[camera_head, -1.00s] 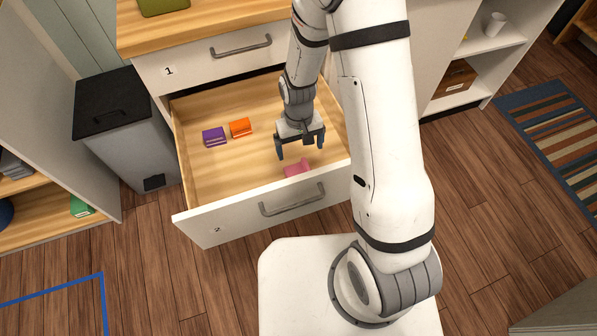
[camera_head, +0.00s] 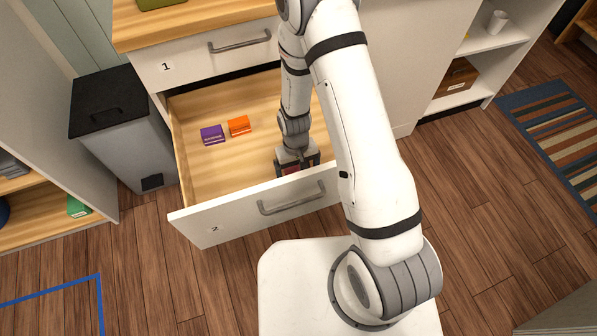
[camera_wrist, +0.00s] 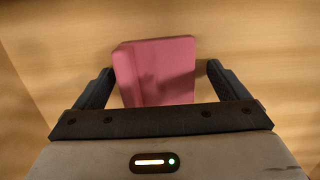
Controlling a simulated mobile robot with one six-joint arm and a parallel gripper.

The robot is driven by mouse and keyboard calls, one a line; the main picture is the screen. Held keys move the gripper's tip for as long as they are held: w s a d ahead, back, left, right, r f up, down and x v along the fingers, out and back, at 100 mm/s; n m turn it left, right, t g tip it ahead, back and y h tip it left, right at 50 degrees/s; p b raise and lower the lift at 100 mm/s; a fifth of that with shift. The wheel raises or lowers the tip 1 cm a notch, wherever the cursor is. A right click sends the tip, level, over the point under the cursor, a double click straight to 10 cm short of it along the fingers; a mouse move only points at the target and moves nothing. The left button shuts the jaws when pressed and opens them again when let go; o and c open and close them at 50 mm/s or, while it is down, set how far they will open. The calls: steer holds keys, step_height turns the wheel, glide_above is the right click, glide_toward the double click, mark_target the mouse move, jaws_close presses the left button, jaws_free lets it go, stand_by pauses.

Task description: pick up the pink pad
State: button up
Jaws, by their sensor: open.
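The pink pad (camera_wrist: 158,72) lies on the wooden floor of the open drawer, between the two fingers of my gripper (camera_wrist: 160,85) in the wrist view. The fingers are apart, one on each side of the pad, with a small gap showing on each side. In the head view my gripper (camera_head: 298,170) is low in the drawer marked 2, close behind its front panel. The pad is mostly hidden there, with only a bit of pink (camera_head: 291,170) showing at the gripper.
A purple pad (camera_head: 212,135) and an orange pad (camera_head: 239,125) lie farther back in the drawer (camera_head: 205,175). The drawer's front panel (camera_head: 225,222) stands close in front of my gripper. A grey bin (camera_head: 130,135) stands left of the drawer.

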steer(key=c, duration=1.1)
steer(key=shift+o, duration=0.2)
steer(key=shift+r, duration=0.15)
step_height(320, 180, up, 10)
steer(key=p, duration=0.1)
steer(key=shift+p, duration=0.4)
